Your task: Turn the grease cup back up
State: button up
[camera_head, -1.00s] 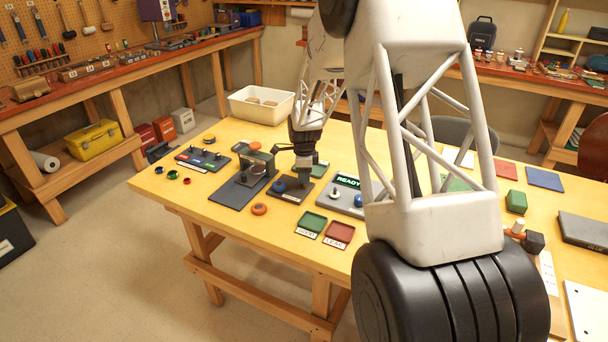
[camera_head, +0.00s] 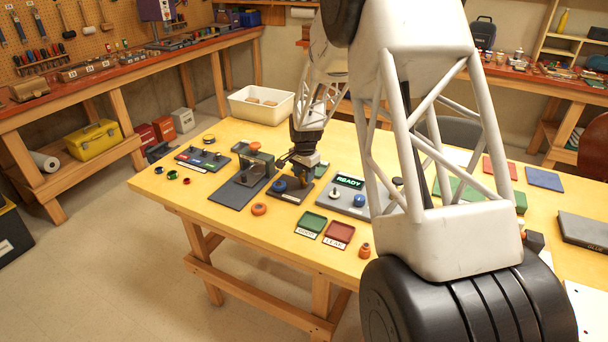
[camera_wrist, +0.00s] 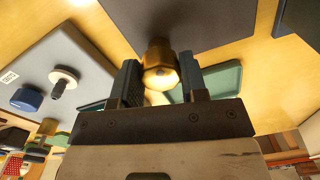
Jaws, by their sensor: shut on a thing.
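The grease cup (camera_wrist: 160,68), a brass hexagonal cup with a pale round face, sits between the two dark fingers of my gripper (camera_wrist: 160,82) in the wrist view. The fingers are shut on its sides. Its other end meets or lies close to a dark plate (camera_wrist: 180,18); I cannot tell if it touches. In the head view my gripper (camera_head: 304,176) is low over the right part of that dark plate (camera_head: 290,198), beside a blue knob (camera_head: 279,186). A small bit of brass shows there below the fingers.
A grey panel with a lit READY sign (camera_head: 348,181) stands right of my gripper. A dark fixture with an upright frame (camera_head: 262,157) stands left. Green (camera_head: 311,225) and red (camera_head: 339,232) trays lie in front.

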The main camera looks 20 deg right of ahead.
jog(key=n, duration=0.5)
jog(key=shift+n, duration=0.3)
jog(key=n, duration=1)
jog(key=shift+w+n, duration=0.1)
jog(key=shift+n, duration=0.3)
jog(key=n, duration=0.6)
jog(key=o, duration=0.9)
